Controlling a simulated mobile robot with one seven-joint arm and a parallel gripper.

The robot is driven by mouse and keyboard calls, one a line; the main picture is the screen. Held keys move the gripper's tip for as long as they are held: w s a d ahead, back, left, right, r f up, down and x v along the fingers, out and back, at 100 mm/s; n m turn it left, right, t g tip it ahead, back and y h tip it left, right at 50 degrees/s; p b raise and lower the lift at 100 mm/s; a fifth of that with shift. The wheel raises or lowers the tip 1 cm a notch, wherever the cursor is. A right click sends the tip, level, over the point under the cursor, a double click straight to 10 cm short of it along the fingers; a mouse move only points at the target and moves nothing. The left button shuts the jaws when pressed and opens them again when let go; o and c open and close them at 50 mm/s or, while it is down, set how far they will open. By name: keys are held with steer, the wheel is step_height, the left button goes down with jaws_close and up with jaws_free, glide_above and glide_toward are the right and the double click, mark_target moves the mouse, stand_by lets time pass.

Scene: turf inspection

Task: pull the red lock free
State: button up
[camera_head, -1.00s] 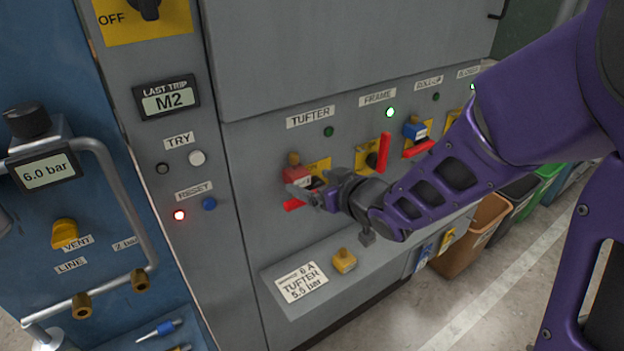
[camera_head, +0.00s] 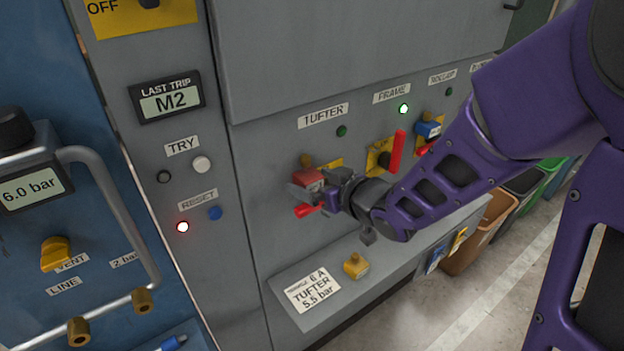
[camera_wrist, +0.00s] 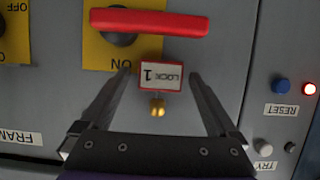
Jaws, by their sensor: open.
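The red lock (camera_head: 308,180) hangs on the TUFTER switch in the head view, partly covered by my gripper. In the wrist view the lock (camera_wrist: 161,77) shows upside down, with a white face marked LOCK 1 and a brass piece (camera_wrist: 157,106) beside it. The red switch handle (camera_wrist: 150,22) lies just beyond it, across a yellow plate. My gripper (camera_wrist: 158,79) is open, one finger on each side of the lock with a gap on both sides. In the head view my gripper (camera_head: 322,191) is close in front of the panel at the lock.
The FRAME switch handle (camera_head: 397,151) stands to the right, with a blue lock (camera_head: 428,129) beyond it. A sloping ledge below carries a TUFTER card (camera_head: 313,290) and a yellow lock-like block (camera_head: 356,266). The RESET button (camera_head: 215,213) is left of the gripper.

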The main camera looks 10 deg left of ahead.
stand_by(0.3)
jaws_close()
steer(key=c, duration=0.7)
jaws_free()
steer(key=c, duration=0.8)
